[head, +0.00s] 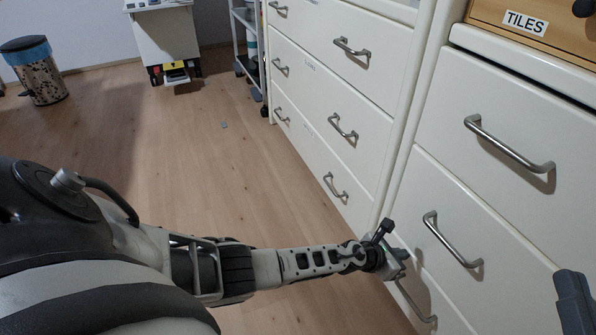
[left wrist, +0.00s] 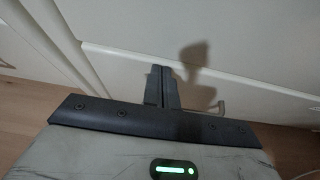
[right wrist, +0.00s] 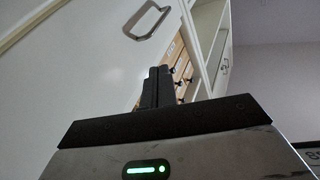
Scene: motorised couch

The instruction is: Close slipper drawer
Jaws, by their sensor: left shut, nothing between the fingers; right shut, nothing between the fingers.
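White drawer fronts fill the right of the head view, and no label there readably says slippers. My left gripper (head: 388,249) is shut and empty beside the lowest drawer (head: 428,279) of the near cabinet, close to its bar handle (head: 415,302). No clear gap shows around this drawer. In the left wrist view, my shut fingers (left wrist: 162,85) point at white fronts (left wrist: 125,70), with a handle (left wrist: 218,107) to their right. I cannot tell whether they touch. My right gripper shows partly at the head view's right edge (head: 574,300); its fingers (right wrist: 155,88) are shut and empty.
A middle drawer handle (head: 452,240) and an upper handle (head: 510,146) stick out from the near cabinet. A wooden TILES drawer (head: 540,25) is above. Further cabinet drawers (head: 340,85) stand beyond. The wooden floor (head: 190,165) is mostly clear; a bin (head: 40,78) stands far left.

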